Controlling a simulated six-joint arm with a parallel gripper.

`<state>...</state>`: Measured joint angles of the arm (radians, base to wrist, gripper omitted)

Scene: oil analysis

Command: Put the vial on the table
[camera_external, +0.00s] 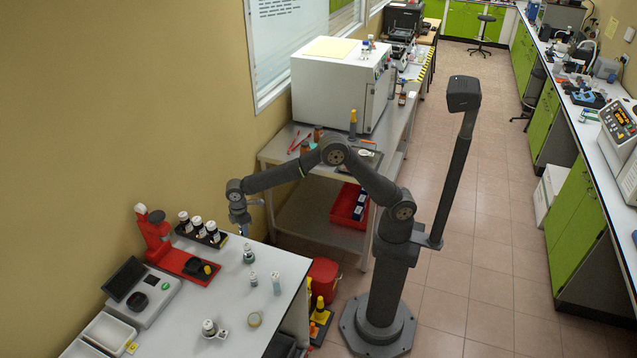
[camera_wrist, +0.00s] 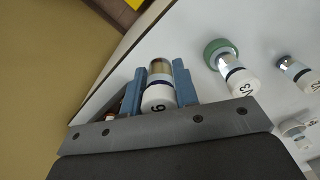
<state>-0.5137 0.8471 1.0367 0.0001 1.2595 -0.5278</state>
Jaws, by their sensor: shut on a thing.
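In the wrist view, a vial (camera_wrist: 159,97) with a white cap marked 6 or 9 and an amber body stands between the two blue fingers of my gripper (camera_wrist: 160,88). My gripper is shut on it. In the external view, my gripper (camera_external: 242,214) is over the back edge of the white table (camera_external: 180,325), pointing down; the held vial is too small to make out clearly there. I cannot tell whether the vial touches the table.
A vial in a green ring (camera_wrist: 231,73) stands right of my gripper, with another vial (camera_wrist: 298,74) beyond it. A black rack of dark vials (camera_external: 201,234), a red stand (camera_external: 158,240) and a scale (camera_external: 142,293) are on the left.

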